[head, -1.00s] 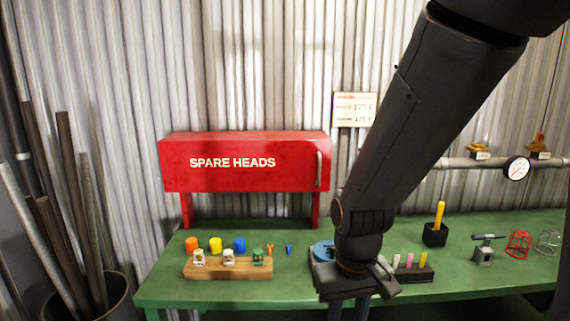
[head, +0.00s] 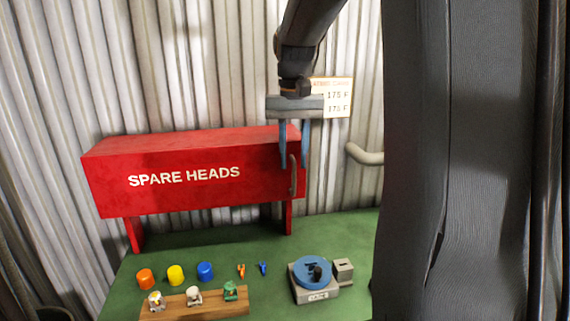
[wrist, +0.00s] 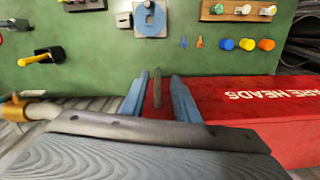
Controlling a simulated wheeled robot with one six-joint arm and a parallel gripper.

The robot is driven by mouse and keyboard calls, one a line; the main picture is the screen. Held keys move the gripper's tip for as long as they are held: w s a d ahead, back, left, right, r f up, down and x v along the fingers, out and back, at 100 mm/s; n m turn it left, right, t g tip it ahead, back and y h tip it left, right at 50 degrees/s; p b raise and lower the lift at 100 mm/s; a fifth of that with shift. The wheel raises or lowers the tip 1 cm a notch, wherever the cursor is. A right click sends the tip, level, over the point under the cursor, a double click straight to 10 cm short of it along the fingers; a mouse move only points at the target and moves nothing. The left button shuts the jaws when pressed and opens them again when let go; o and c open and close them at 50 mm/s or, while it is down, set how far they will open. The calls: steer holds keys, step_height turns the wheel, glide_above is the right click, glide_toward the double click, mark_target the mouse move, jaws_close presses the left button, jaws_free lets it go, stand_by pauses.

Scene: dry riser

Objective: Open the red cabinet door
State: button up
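The red cabinet (head: 190,178) marked "SPARE HEADS" stands on legs at the back of the green bench, and its front door (head: 200,190) is closed. A grey vertical bar handle (head: 293,178) is at the door's right end. My gripper (head: 294,163) points down at the handle with its two blue fingers apart. In the wrist view, the handle (wrist: 157,88) shows between the open fingers (wrist: 160,76), and the red cabinet (wrist: 240,105) is to the right. I cannot tell whether either finger touches the handle.
The green bench (head: 240,270) holds a wooden block (head: 195,303) with several sprinkler heads, coloured caps (head: 175,275), two small clips and a blue round fixture (head: 312,272). A pipe (head: 365,155) runs along the corrugated wall to the right. A dark arm part of mine blocks the right side.

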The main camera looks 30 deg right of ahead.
mark_target(294, 194)
steer(key=shift+w+d+r, duration=0.3)
steer(key=shift+d+r, duration=0.05)
steer(key=shift+r, duration=0.2)
steer(key=shift+w+d, duration=0.15)
step_height(294, 194, down, 8)
steer(key=shift+r+p, duration=0.25)
steer(key=shift+p, duration=0.5)
steer(key=shift+c, duration=0.4)
jaws_close()
